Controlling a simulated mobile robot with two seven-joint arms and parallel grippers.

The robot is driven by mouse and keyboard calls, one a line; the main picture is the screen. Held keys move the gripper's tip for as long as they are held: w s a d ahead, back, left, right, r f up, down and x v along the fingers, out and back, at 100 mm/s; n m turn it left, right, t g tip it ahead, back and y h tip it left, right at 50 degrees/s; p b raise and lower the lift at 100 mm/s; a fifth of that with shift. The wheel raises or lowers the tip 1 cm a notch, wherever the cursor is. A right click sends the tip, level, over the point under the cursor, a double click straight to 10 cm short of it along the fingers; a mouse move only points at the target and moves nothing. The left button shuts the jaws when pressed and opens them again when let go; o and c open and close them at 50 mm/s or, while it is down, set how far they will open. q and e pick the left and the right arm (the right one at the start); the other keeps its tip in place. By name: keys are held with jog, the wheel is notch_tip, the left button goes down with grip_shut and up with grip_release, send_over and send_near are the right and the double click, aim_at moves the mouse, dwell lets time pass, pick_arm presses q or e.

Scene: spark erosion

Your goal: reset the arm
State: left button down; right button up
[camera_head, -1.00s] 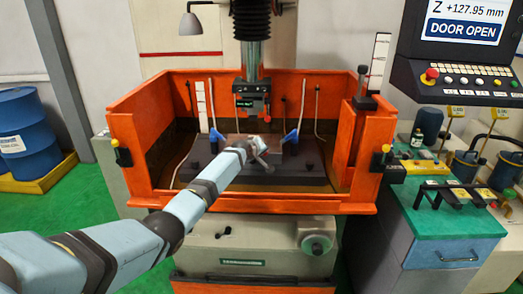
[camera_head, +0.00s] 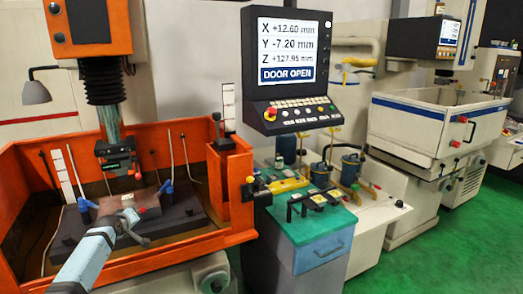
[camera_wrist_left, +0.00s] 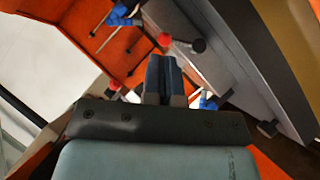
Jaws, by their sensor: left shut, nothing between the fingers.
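My left arm comes in from the lower left in the head view. Its gripper (camera_head: 137,230) is over the dark work table (camera_head: 187,212) inside the orange tank (camera_head: 215,243) of the erosion machine. In the left wrist view the fingers of my left gripper (camera_wrist_left: 164,75) are together with nothing between them. A brownish block (camera_head: 150,202) lies on the work table just beyond the gripper. The machine head with its tool holder (camera_head: 117,160) hangs above it. My right gripper is in neither view.
A control panel (camera_head: 290,70) reading DOOR OPEN stands right of the tank. Below it is a green-topped cabinet (camera_head: 318,222) with fixtures and bottles. Blue nozzles (camera_head: 167,187) and thin rods stand in the tank. Another machine (camera_head: 430,120) and open green floor are at the right.

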pick_arm(q)
jog(key=s+d+f+m+g, duration=0.1)
jog(key=s+d+f+m, duration=0.1)
jog(key=s+d+f, duration=0.35)
jog(key=s+d+f+m+g+h, duration=0.1)
jog(key=s+d+f+m+g, duration=0.15)
jog(key=s+d, duration=0.6)
jog(key=s+d+f+m+g, duration=0.1)
jog(key=s+d+f+m, duration=0.25)
jog(key=s, duration=0.65)
jog(key=s+d+r+m+g, duration=0.1)
jog(key=s+d+r, duration=0.1)
jog(key=s, duration=0.9)
jog(key=s+d+r+m+g, duration=0.1)
jog(key=s+d+r+g, duration=0.15)
jog(key=s, duration=0.95)
jog(key=s+d+r+m, duration=0.1)
jog(key=s+d+r, duration=0.1)
jog(key=s, duration=0.9)
jog(key=w+d+f+t+h, duration=0.1)
jog(key=w+d+f+t, duration=0.1)
jog(key=f, duration=0.4)
jog(key=w+d+f+m+t+h, duration=0.1)
jog(key=w+d+f+t, duration=0.2)
jog(key=f, duration=0.4)
jog(key=shift+w+d+f+t, duration=0.3)
jog(key=shift+d+t, duration=0.1)
jog(key=shift+t, duration=0.5)
